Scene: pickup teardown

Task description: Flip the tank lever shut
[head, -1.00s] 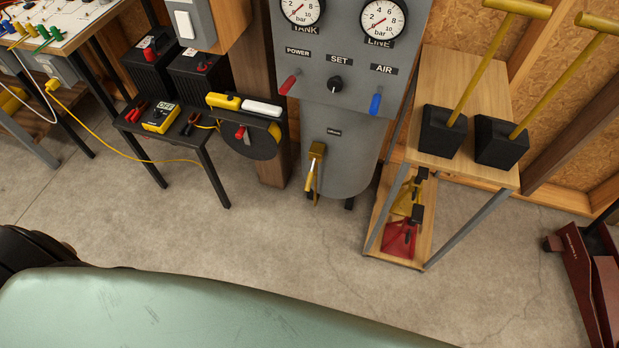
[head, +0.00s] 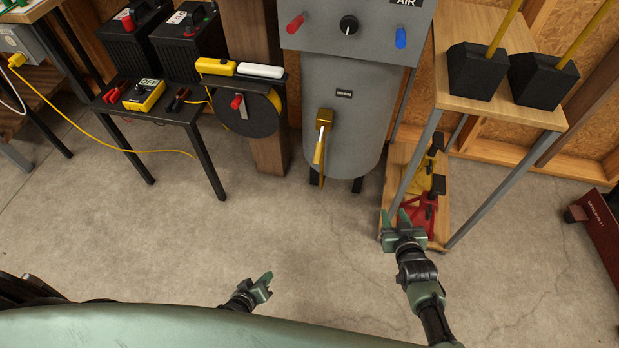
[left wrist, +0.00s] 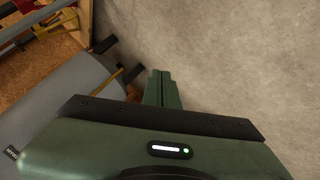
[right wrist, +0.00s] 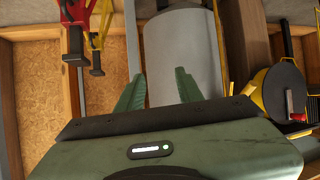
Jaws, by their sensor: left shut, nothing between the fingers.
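The grey tank (head: 352,130) stands upright at the back middle in the head view. A brass-yellow lever (head: 320,150) hangs down from its front left, left of the DRAIN label. In the left wrist view the tank (left wrist: 65,115) is at lower left, with a yellow lever-like piece (left wrist: 131,74) left of the fingers. My left gripper (head: 268,278) is low, in front of and left of the lever, shut and empty. My right gripper (head: 397,218) is open and empty, to the right of the lever by the shelf. Neither gripper touches the lever.
A cable reel (head: 245,112) stands left. A wooden shelf (head: 470,95) with red and yellow stands is right. Floor before the tank is clear.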

